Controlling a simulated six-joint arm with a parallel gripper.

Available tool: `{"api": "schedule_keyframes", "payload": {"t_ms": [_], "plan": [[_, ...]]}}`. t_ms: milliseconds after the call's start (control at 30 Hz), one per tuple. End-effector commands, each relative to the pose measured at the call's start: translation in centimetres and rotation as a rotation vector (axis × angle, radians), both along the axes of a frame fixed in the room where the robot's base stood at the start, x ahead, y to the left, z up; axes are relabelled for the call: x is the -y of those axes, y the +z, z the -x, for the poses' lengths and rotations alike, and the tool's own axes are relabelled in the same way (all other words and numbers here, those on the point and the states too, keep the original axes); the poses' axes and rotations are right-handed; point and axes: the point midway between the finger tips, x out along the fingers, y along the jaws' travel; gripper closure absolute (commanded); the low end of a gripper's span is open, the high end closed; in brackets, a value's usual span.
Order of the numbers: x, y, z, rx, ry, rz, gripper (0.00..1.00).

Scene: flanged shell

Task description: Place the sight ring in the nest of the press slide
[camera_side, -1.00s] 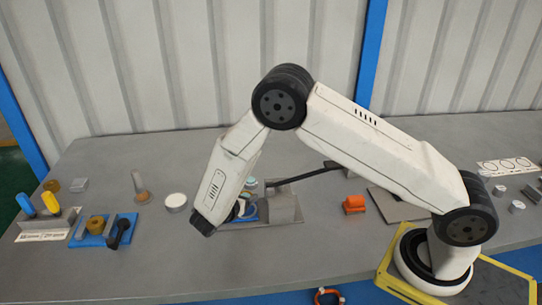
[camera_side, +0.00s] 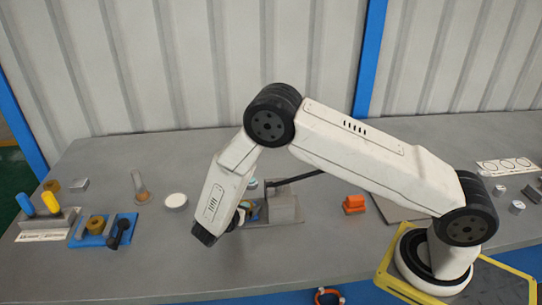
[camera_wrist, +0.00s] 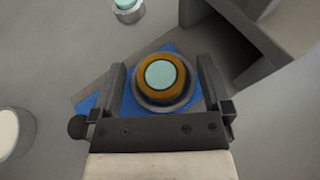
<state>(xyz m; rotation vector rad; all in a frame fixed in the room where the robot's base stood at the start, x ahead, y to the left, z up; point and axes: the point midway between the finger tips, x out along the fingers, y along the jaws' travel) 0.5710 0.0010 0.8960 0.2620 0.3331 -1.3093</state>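In the wrist view a round piece, an orange ring around a pale teal disc (camera_wrist: 161,75), sits in a grey round seat (camera_wrist: 139,97) over a blue plate (camera_wrist: 184,47). I take the orange and teal piece for the sight ring and the seat for the nest, but cannot be sure. My gripper (camera_wrist: 162,64) has its two fingers apart, one on each side of the piece. A gap shows at the left finger; the right finger is very close, and contact there cannot be told. In the side view my wrist hides most of this spot.
A grey block of the press (camera_side: 284,207) stands close right of the gripper. A teal-topped metal cup (camera_wrist: 127,8) is behind it. A white-topped cylinder (camera_side: 176,201) and a blue fixture (camera_side: 92,240) stand to the left. The front tabletop is clear.

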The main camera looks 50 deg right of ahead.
Motion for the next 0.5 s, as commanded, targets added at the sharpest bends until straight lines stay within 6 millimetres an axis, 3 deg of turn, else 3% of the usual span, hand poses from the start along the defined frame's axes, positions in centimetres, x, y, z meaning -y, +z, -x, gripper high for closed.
{"api": "schedule_keyframes", "payload": {"t_ms": [367, 500], "plan": [[0.0, 0.31, 0.01, 0.001, 0.0, 0.0, 0.0], [-0.87, 0.66, 0.19, 0.001, 0.001, 0.001, 0.0]]}}
